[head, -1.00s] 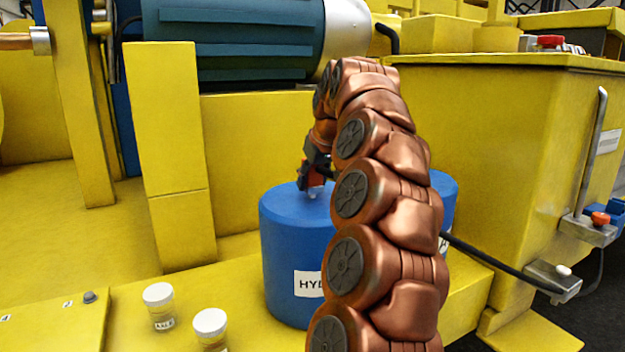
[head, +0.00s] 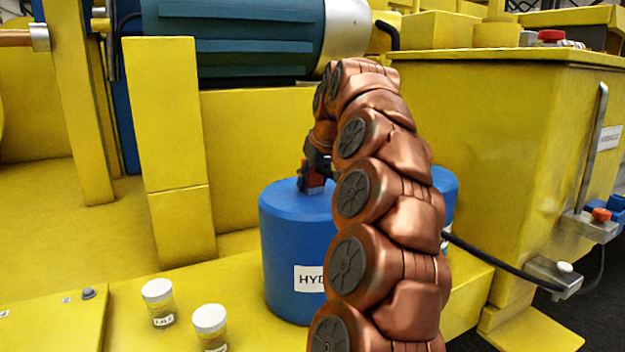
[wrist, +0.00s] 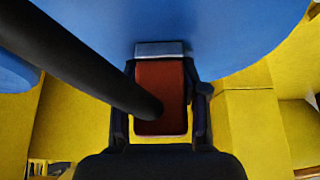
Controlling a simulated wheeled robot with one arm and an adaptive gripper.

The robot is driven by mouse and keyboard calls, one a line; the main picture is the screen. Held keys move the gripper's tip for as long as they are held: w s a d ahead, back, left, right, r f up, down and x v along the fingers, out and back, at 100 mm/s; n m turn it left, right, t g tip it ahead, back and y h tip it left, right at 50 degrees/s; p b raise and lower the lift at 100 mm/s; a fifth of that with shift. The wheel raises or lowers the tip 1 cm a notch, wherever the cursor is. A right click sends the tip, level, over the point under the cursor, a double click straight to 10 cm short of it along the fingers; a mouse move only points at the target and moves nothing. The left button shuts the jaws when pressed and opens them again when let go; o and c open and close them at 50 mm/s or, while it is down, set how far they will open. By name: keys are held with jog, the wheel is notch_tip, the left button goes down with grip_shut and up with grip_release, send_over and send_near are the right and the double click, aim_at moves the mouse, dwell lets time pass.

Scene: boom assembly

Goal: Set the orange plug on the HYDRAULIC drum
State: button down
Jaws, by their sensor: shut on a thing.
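The blue drum (head: 285,245) stands on the yellow ledge, with a white label that reads "HYD" before my arm covers the rest. My gripper (head: 313,186) is at the drum's top, left of my arm. In the wrist view it is shut on the orange plug (wrist: 162,88), a reddish block with a silver end (wrist: 160,49) against the blue of the drum. I cannot tell whether the silver end touches or is seated in the drum. A black hose (wrist: 95,70) runs from the plug and hides part of it.
A second blue drum (head: 447,190) stands behind my arm, mostly hidden. Two small white-lidded jars (head: 158,290) stand on the ledge at the front left. A yellow tank (head: 485,150) with a handle is at the right, and a yellow post (head: 165,120) stands left of the drum.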

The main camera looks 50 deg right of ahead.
jog(key=shift+f, duration=0.1)
jog(key=c, duration=0.5)
grip_release()
jog(key=shift+s, duration=0.1)
jog(key=shift+v, duration=3.7)
